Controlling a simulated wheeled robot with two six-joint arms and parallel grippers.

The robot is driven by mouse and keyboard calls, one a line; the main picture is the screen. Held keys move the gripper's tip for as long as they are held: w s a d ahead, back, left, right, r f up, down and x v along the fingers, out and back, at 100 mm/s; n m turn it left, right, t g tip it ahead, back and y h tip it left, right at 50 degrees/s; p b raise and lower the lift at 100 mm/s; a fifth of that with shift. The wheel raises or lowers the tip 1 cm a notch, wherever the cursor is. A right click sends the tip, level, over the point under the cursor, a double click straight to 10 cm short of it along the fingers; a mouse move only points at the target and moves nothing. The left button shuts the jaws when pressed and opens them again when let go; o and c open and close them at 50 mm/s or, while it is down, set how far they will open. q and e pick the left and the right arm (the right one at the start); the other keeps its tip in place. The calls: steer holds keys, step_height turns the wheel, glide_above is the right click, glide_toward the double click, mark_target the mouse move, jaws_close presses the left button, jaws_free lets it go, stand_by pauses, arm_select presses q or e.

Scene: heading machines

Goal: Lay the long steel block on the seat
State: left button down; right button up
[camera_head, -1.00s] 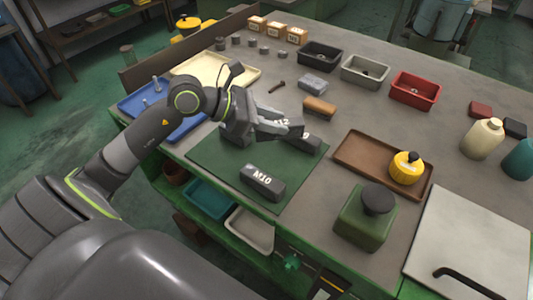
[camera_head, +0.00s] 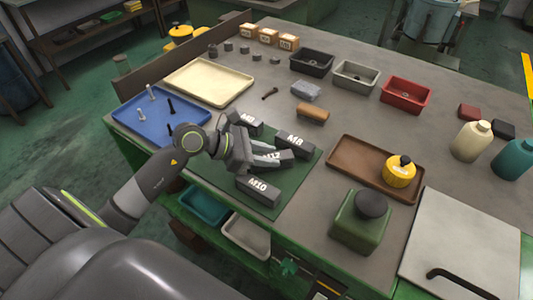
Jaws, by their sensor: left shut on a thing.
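My left gripper (camera_head: 262,158) is over the green mat (camera_head: 297,192), shut on the dark grey steel block marked M12 (camera_head: 284,158). The gripper covers the block's left part. I cannot tell whether this block touches the mat. The M10 block (camera_head: 258,191) lies just in front of it, the M8 block (camera_head: 291,141) just behind. Another block (camera_head: 244,122) lies at the mat's back left, its marking partly hidden. I cannot clearly make out which spot is the seat. My right gripper is not in view.
A blue tray (camera_head: 144,121) with bolts and a cream tray (camera_head: 208,83) are at the left. A brown tray (camera_head: 343,152) holds a yellow container (camera_head: 400,172). A green canister (camera_head: 359,231) stands at the mat's right. Small bins line the back. The mat's front right is bare.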

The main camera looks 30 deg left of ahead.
arm_select(q)
steer(key=c, duration=1)
jaws_free()
steer(key=shift+c, duration=0.2)
